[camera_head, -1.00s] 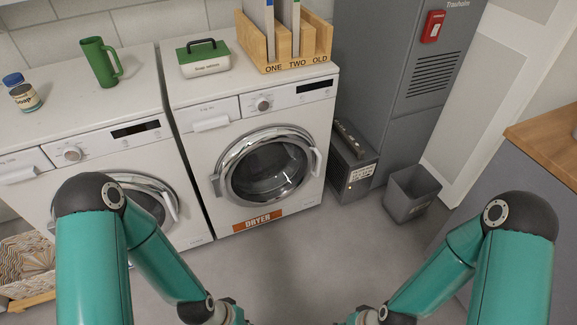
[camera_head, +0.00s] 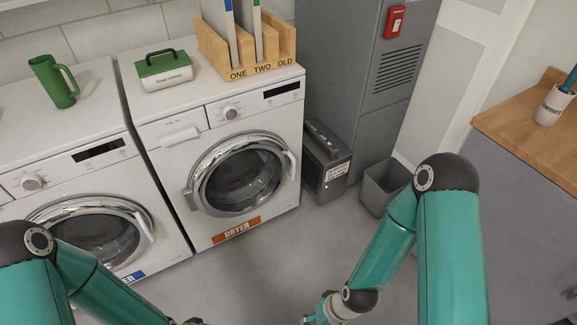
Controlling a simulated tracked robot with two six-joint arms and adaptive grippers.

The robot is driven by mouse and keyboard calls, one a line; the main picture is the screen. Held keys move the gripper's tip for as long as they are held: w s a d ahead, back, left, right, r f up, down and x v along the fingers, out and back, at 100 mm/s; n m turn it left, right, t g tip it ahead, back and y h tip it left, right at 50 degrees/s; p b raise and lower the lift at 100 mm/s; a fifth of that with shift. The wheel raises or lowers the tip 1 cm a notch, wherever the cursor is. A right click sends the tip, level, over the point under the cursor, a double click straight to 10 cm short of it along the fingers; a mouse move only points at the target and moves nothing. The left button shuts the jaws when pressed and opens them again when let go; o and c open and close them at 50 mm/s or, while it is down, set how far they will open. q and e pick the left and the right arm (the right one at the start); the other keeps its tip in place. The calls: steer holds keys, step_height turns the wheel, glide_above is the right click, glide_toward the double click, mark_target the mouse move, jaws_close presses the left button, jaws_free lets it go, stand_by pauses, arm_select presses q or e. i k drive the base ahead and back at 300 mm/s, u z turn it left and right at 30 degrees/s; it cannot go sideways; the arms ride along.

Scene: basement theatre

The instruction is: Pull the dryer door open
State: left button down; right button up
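The dryer (camera_head: 279,200) is a white front-loading machine with an orange DRYER label (camera_head: 236,230) low on its front. Its round door (camera_head: 240,173) has a chrome ring and dark glass, and looks shut. A pale grip piece (camera_head: 292,166) sits on the door's right edge and a bracket-like piece on its left edge. My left arm comes in at the lower left and my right arm at the lower right.
A washer (camera_head: 165,225) with a round door stands left of the dryer. A green-lidded box (camera_head: 163,72) and a wooden file rack (camera_head: 262,72) stand on top. A grey heater-like box (camera_head: 327,165) and a bin (camera_head: 382,188) stand to the right. Grey floor lies clear in front.

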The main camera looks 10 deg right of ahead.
mark_target(197, 196)
steer(key=u, duration=0.05)
steer(key=i, duration=0.9)
steer(key=z, duration=0.1)
